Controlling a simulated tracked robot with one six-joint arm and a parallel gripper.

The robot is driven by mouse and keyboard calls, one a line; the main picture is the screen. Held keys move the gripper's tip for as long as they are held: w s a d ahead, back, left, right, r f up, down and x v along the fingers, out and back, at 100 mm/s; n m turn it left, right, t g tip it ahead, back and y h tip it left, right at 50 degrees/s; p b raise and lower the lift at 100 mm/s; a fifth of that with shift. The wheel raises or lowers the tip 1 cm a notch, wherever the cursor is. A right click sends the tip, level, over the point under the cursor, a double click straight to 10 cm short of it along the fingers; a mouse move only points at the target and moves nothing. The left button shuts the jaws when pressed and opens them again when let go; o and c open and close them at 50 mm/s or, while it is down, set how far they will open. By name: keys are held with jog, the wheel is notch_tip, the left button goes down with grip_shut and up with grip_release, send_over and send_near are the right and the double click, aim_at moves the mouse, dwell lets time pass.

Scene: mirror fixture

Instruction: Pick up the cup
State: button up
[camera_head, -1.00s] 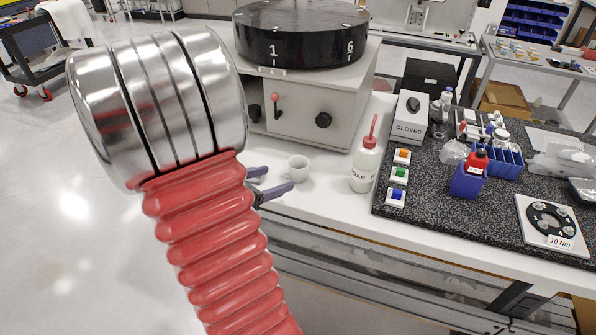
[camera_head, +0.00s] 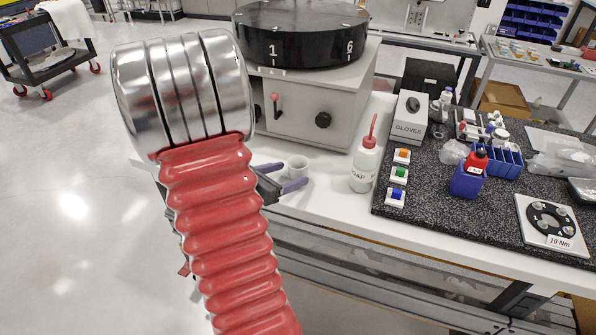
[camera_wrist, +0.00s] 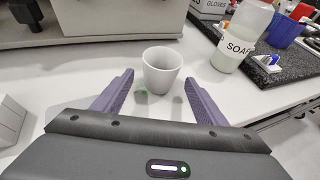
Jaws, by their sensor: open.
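The cup (camera_wrist: 162,70) is small, white and upright on the white bench top. In the wrist view it stands just beyond my gripper (camera_wrist: 160,83), roughly centred between the two purple fingers. In the head view the cup (camera_head: 297,167) sits in front of the grey machine, close to my gripper (camera_head: 281,177). My red arm sleeve hides part of the gripper there.
A soap bottle (camera_head: 367,165) with a red nozzle stands right of the cup. Behind is a grey machine (camera_head: 310,110) with a black numbered drum. A dark speckled slab (camera_head: 440,215) with buttons and a blue holder (camera_head: 467,181) lies further right.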

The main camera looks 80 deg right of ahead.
aim_at(292, 173)
jog(key=shift+x, duration=2.45)
jog(key=shift+c, duration=0.6)
jog(key=c, duration=1)
jog(key=shift+r, duration=0.1)
jog(key=shift+r, duration=4.95)
